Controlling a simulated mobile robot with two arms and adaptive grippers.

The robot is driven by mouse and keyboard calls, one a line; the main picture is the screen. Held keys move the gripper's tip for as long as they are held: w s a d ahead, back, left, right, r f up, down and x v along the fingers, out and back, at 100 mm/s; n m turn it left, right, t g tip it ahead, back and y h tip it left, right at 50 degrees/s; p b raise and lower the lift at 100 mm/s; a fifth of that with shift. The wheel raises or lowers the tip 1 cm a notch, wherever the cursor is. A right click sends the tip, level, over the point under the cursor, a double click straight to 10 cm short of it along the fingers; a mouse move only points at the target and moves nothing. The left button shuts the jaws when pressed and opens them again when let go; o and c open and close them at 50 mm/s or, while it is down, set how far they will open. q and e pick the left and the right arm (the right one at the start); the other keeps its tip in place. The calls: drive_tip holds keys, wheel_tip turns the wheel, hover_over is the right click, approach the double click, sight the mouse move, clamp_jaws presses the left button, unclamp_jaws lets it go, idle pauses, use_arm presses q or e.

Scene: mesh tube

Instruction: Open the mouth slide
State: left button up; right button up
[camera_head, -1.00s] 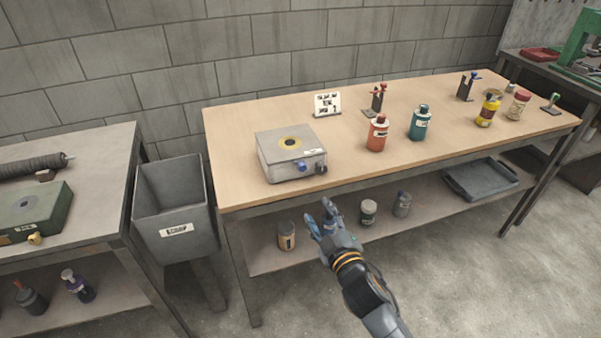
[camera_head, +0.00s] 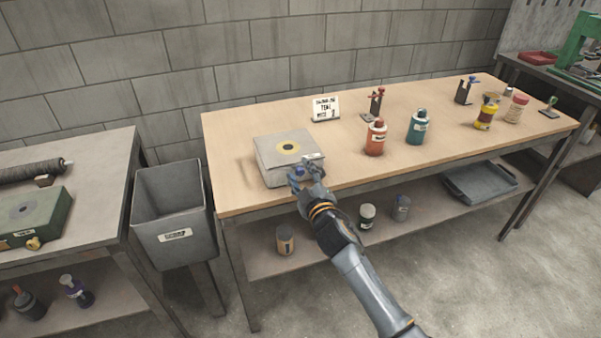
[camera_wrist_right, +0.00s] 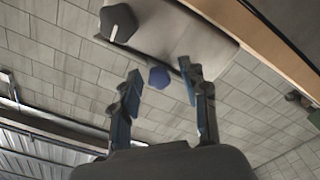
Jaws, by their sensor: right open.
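A grey metal box (camera_head: 275,155) with a yellow and black disc on its top stands near the front edge of the wooden bench. In the right wrist view its wall (camera_wrist_right: 180,32) carries a blue knob (camera_wrist_right: 158,77) and a dark faceted knob (camera_wrist_right: 118,23). I cannot tell which part is the mouth slide. My right gripper (camera_head: 305,174) is at the box's front face and hides part of it. Its fingers (camera_wrist_right: 160,88) are open, one on each side of the blue knob, with gaps visible. The dark knob lies outside the fingers. My left gripper is out of view.
A red bottle (camera_head: 375,140) and a teal bottle (camera_head: 417,128) stand right of the box. A white sign (camera_head: 326,108) stands behind. A grey bin (camera_head: 172,215) is left of the bench (camera_head: 235,160). Containers sit on the lower shelf.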

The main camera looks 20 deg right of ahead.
drive_tip(key=shift+w, duration=0.3)
clamp_jaws()
